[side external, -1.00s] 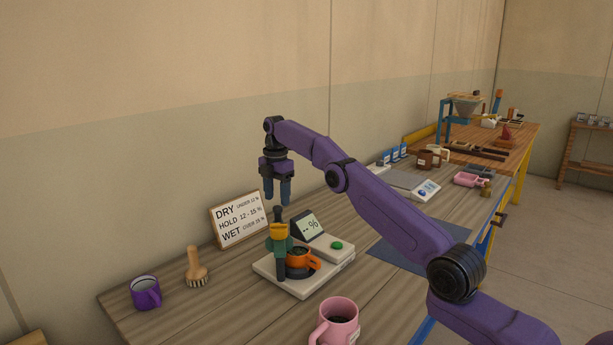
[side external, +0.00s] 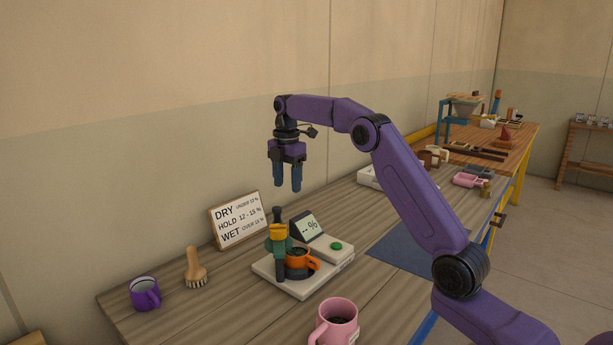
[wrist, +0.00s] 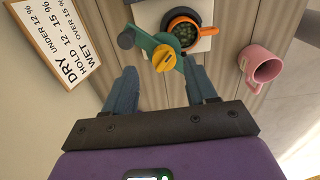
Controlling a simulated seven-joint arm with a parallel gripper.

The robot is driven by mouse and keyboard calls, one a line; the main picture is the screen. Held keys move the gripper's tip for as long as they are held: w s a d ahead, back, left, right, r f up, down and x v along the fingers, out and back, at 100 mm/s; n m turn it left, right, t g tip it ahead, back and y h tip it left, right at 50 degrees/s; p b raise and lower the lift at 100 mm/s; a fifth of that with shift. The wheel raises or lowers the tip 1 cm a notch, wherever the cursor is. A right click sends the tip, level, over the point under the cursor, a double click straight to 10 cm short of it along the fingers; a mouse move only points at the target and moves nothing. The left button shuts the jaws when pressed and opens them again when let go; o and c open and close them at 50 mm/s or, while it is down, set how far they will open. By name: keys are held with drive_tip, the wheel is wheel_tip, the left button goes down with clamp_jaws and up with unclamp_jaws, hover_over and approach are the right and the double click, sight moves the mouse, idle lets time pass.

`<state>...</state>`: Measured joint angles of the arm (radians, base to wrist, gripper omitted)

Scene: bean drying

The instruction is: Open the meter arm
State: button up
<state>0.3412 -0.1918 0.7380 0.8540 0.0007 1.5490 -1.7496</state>
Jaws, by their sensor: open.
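The moisture meter (side external: 317,274) is a pale base on the bench with a tilted display reading "--%" and a green button. Its meter arm (side external: 278,240) is green with a yellow part and a dark knob, and it stands upright at the left of the base. An orange cup (side external: 301,259) with dark contents sits on the base beside it. My gripper (side external: 288,188) is open and empty, pointing down above the meter. In the wrist view the meter arm (wrist: 146,42) lies just beyond the fingers (wrist: 163,85), with its yellow part and the cup (wrist: 190,27) showing.
A sign (side external: 239,219) leans at the wall behind the meter. A brush (side external: 195,268) and purple mug (side external: 145,293) stand to the left. A pink mug (side external: 335,322) stands in front. A dark blue mat (side external: 405,250) lies to the right.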

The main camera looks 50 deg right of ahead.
drive_tip(key=s+a+r, duration=0.1)
drive_tip(key=s+r, duration=0.2)
drive_tip(key=s, duration=0.5)
drive_tip(key=shift+a+r, duration=0.3)
drive_tip(key=shift+c, duration=0.3)
drive_tip(key=c, duration=0.5)
drive_tip(key=shift+d+f+m, duration=0.15)
drive_tip(key=shift+m, duration=0.35)
clamp_jaws()
drive_tip(key=w+d+f+m+t+y, duration=0.25)
drive_tip(key=d+m+t, duration=0.6)
drive_tip(key=m, duration=1.45)
drive_tip(key=w+a+f+g, duration=0.2)
drive_tip(key=w+a+f, duration=0.1)
drive_tip(key=w+f, duration=0.5)
drive_tip(key=shift+w+a+f, duration=0.2)
drive_tip(key=shift+f, duration=0.65)
